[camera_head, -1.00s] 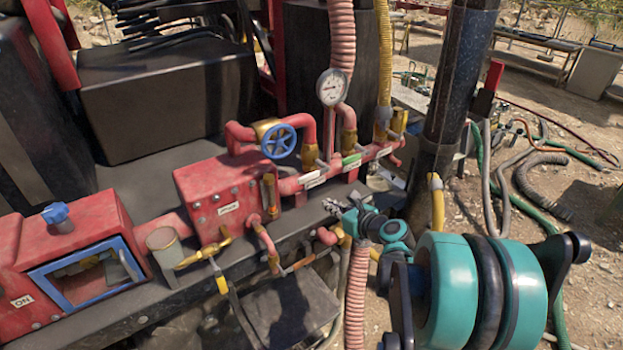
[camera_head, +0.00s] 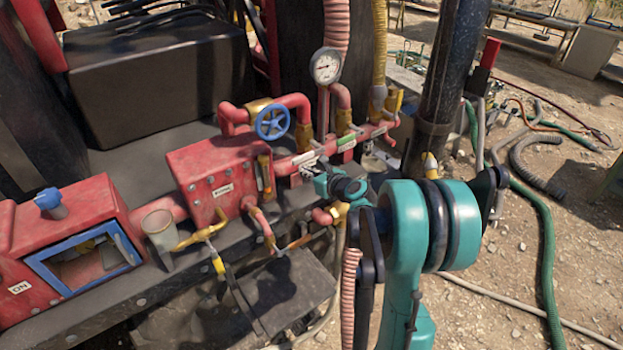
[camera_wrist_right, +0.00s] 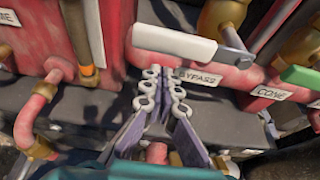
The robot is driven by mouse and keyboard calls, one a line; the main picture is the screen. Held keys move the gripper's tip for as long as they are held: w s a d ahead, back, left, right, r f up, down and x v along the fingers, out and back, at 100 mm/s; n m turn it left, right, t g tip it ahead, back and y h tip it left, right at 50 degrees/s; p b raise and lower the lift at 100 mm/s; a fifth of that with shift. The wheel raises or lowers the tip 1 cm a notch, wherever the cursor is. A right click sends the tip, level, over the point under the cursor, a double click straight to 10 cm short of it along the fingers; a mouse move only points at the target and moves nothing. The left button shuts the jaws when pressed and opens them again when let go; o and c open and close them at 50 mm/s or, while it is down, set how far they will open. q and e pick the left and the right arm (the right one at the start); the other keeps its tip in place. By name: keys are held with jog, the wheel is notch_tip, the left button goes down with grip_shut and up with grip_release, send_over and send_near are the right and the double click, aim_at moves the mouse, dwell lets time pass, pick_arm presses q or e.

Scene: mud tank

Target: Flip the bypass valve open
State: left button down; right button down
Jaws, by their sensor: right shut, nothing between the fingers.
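The bypass valve has a white handle (camera_wrist_right: 175,42) on a metal lever, lying roughly along the red pipe, above a "BYPASS" label (camera_wrist_right: 200,78) in the right wrist view. In the head view the white handle (camera_head: 304,157) shows small, just above my right gripper (camera_head: 310,170). My right gripper (camera_wrist_right: 165,90) is shut and empty. Its fingertips are in front of the pipe, just below the white handle and left of the label in the wrist view. I cannot tell whether they touch anything. My left gripper is not in view.
A green handle (camera_wrist_right: 302,77) sits to the right of the bypass handle. A blue handwheel (camera_head: 273,122), a pressure gauge (camera_head: 325,66) and a red box (camera_head: 220,180) crowd the manifold. Yellow levers and hoses lie close by.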

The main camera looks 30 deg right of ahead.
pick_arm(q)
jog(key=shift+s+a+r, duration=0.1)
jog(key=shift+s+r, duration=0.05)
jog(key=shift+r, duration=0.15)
pick_arm(e)
notch_tip(320, 180, up, 2)
jog(key=shift+s+a+r, duration=0.1)
jog(key=shift+s, duration=0.05)
jog(key=shift+r, duration=0.1)
